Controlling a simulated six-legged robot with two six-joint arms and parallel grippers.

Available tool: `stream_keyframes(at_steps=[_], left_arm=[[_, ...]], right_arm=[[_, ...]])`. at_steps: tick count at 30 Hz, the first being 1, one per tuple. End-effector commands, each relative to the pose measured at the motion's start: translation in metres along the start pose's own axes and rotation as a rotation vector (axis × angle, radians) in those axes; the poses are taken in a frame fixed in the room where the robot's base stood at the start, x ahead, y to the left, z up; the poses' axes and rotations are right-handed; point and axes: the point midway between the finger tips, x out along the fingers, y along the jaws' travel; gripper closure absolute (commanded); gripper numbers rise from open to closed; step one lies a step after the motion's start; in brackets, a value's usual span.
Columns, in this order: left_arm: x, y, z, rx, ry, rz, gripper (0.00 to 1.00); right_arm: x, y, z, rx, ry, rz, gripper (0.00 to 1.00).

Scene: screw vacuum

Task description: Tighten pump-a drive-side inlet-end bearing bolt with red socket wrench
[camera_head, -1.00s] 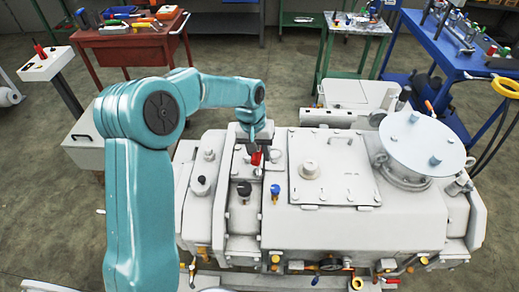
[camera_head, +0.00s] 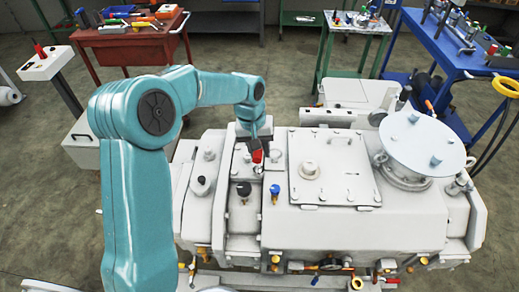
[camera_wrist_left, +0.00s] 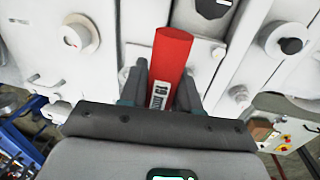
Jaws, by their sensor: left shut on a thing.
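The red socket wrench (camera_head: 256,157) shows as a small red piece at my left gripper (camera_head: 254,146), over the pale pump housing (camera_head: 240,222). In the left wrist view, my left gripper (camera_wrist_left: 160,88) is shut on the red handle (camera_wrist_left: 170,62), which has a white label reading 19. The handle points away from the wrist. The socket end and the bearing bolt are hidden, so I cannot tell whether they touch. My right gripper is not in view.
A flat cover plate (camera_head: 322,165) and a round pale lid (camera_head: 422,150) stand on the machine to the right. A blue-topped fitting (camera_head: 275,190) and a black knob (camera_head: 243,189) are close to the gripper. A red tool cart (camera_head: 130,45) stands at the back left.

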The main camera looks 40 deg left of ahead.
Motion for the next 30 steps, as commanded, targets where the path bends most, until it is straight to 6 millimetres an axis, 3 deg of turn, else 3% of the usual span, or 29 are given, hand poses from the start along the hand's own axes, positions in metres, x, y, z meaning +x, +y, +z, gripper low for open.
stream_keyframes(at_steps=[15,30], left_arm=[[-0.037,0.006,-0.001,0.0,0.004,0.001,1.0],[-0.037,0.005,0.0,0.0,0.003,0.001,1.0]], right_arm=[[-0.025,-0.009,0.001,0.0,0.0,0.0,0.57],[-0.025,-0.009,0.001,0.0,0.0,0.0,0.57]])
